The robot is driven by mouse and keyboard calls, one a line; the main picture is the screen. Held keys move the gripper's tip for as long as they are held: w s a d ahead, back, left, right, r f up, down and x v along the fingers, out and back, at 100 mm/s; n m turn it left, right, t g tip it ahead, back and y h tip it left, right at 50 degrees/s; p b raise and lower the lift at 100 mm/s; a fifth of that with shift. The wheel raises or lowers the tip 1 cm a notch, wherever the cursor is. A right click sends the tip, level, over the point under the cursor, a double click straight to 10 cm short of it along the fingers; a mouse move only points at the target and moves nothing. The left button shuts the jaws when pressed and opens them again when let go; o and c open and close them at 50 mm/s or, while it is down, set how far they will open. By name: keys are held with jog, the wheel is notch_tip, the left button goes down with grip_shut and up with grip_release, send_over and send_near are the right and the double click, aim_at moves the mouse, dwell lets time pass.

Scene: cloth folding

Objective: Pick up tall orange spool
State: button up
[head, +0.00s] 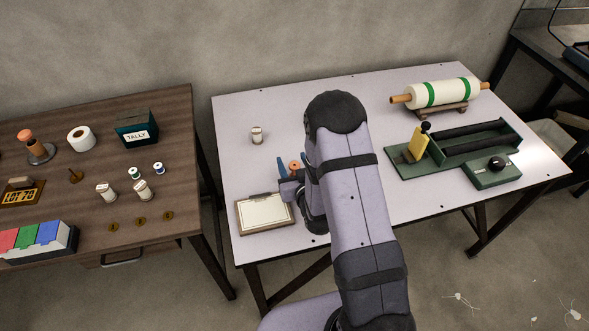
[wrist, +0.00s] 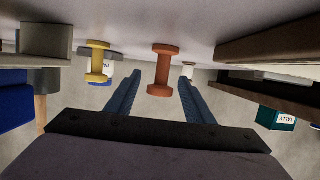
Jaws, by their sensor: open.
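The tall orange spool (wrist: 163,70) stands on the light table top, which is at the upper edge of the upside-down wrist view. It appears between my gripper's (wrist: 160,76) two blue fingers, just beyond or level with their tips. My gripper is open, with a gap on each side of the spool and no contact that I can see. In the head view, part of the orange spool (head: 294,166) shows between the fingers of my gripper (head: 293,158). The rest is hidden by the gripper and arm.
A yellow spool (wrist: 98,62) stands left of the orange one in the wrist view, outside the fingers. A small white spool (head: 257,136) stands behind on the table (head: 237,175). A clipboard (head: 264,213) lies in front. A green tray (head: 408,168) is at the right.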

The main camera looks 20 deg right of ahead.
jog(key=shift+x, duration=1.05)
jog(key=c, duration=1.1)
jog(key=shift+r, duration=0.1)
jog(key=shift+r, duration=4.95)
